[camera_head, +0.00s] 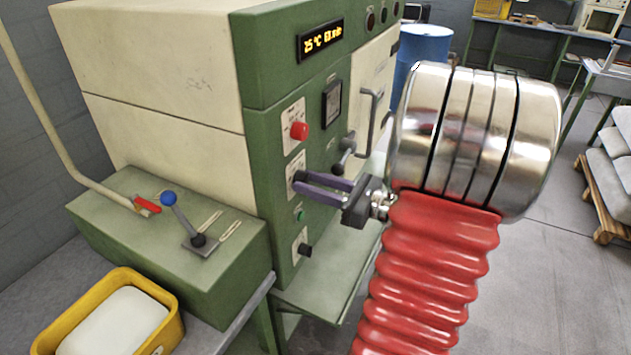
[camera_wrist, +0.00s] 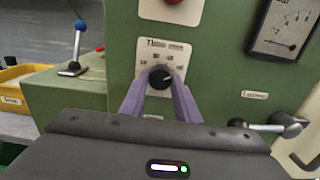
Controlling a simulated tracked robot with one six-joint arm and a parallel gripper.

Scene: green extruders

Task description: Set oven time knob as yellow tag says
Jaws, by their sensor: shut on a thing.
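The oven time knob (camera_wrist: 160,77) is black and round, on a white plate marked "Time min" on the green panel. My gripper (camera_wrist: 160,86) has its two purple fingers on either side of the knob, shut on it. In the head view my gripper (camera_head: 300,182) reaches the panel from the right, and its fingertips cover most of the knob. The oven display (camera_head: 321,40) shows yellow text, 25 °C and a minute value that I cannot read surely. I cannot make out a yellow tag in either view.
A red knob (camera_head: 299,131) is above, and a green button (camera_head: 300,215) and a black knob (camera_head: 305,249) are below. A blue-knobbed lever (camera_head: 169,198) and a yellow bin (camera_head: 174,308) are at the left.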

